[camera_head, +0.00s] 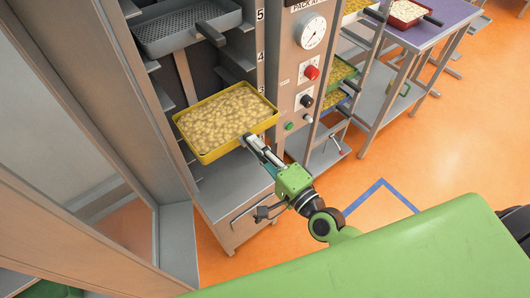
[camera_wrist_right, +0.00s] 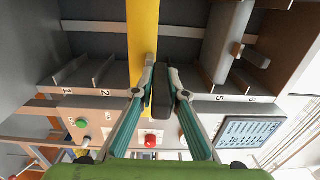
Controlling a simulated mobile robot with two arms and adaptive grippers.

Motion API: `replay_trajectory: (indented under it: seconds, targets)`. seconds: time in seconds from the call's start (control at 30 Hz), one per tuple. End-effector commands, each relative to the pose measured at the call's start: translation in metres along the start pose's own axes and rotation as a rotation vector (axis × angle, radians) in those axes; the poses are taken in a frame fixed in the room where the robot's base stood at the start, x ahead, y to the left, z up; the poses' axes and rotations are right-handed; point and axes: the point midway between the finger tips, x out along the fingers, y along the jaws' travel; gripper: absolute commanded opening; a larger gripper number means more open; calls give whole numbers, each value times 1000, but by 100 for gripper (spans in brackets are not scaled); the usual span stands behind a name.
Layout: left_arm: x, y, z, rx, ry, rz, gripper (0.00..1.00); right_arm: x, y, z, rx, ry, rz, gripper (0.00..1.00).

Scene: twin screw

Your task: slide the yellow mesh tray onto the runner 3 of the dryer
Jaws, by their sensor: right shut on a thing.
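The yellow mesh tray (camera_head: 185,142) is full of pale yellow pieces and looks about level at the opening of the dryer (camera_head: 283,75), near the number 3 on its front post. I cannot tell whether its edges rest on runner 3. My right gripper (camera_head: 250,142) is shut on the tray's dark handle at the near side. In the right wrist view, the fingers (camera_wrist_right: 162,85) close on the dark handle, and the yellow tray (camera_wrist_right: 143,30) is seen edge-on. It hides the numbers between 2 and 5 there. My left gripper is out of view.
A grey mesh tray (camera_head: 185,30) sits higher in the dryer, near number 5. The open glazed door (camera_head: 80,110) stands at the left. The control panel with a red button (camera_head: 311,72) is close to the right. A rack and a purple-topped table (camera_head: 447,15) stand beyond.

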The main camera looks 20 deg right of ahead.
Motion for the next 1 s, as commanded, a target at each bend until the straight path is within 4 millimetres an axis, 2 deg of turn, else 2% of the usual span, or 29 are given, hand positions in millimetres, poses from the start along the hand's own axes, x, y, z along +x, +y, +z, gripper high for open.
replay_trajectory:
  seconds: [0.03, 0.4, 1.0]
  targets:
    - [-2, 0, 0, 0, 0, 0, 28, 8, -4, -1, 0, 3, -8, 0]
    - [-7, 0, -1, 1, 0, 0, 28, 50, -3, 0, 0, 1, -8, 0]
    - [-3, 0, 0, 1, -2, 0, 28, 118, 0, 0, 0, 2, -7, 0]
